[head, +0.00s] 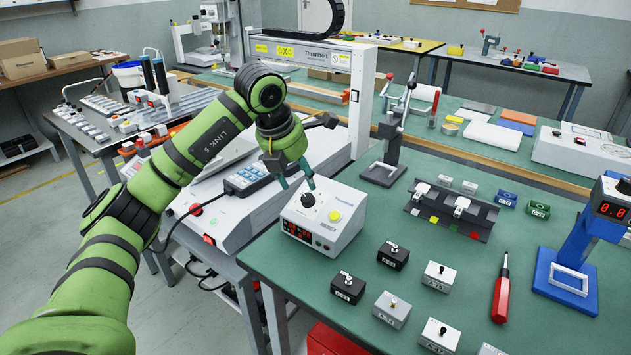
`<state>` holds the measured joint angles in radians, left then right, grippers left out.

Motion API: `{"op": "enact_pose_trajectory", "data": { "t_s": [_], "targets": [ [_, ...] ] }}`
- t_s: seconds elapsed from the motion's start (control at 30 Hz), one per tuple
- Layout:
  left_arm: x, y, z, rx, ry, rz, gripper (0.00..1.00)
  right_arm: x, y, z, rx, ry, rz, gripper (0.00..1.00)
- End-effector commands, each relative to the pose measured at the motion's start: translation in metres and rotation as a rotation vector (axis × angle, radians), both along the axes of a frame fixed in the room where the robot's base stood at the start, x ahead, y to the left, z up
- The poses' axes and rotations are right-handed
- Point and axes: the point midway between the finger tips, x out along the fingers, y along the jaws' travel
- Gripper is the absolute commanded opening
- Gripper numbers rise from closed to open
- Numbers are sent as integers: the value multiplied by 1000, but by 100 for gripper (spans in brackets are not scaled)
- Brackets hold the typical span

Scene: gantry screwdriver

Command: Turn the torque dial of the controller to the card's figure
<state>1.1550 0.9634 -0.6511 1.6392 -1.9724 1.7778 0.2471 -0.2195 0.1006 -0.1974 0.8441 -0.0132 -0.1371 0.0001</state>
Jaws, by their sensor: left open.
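The controller (322,240) is a white box with a sloping top at the left edge of the green table. Its black torque dial (308,200) sits on the top, left of a yellow button (334,215). A red lit display (298,231) is on its front; its digits are too small to read surely. My left gripper (297,184) is open just above the dial, fingers pointing down, one fingertip close to the dial. I cannot tell whether it touches. I cannot make out the card. My right gripper is not in view.
Small black and grey blocks (393,254) stand right of the controller. A red screwdriver (502,290) lies farther right, near a blue stand with a red display (575,260). A black rack (452,210) and an upright clamp (390,140) stand behind. A keypad unit (247,180) is left.

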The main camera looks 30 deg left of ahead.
Motion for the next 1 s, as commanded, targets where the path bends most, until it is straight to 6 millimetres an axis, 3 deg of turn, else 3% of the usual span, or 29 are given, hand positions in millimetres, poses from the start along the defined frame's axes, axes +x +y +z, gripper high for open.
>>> {"op": "enact_pose_trajectory", "data": {
  "t_s": [0.4, 0.77, 0.87, 0.9, 1.0],
  "targets": [
    [22, -4, -56, -3, 4, -5, 52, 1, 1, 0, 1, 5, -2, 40],
    [25, -4, -61, -3, 2, -6, 52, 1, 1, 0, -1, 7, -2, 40],
    [25, -4, -61, -3, 2, -6, 16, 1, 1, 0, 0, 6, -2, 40],
    [25, -4, -61, -3, 2, -6, 0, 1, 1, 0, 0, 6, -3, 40],
    [25, -4, -61, -4, 1, -6, 0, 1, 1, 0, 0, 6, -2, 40]
  ]
}}
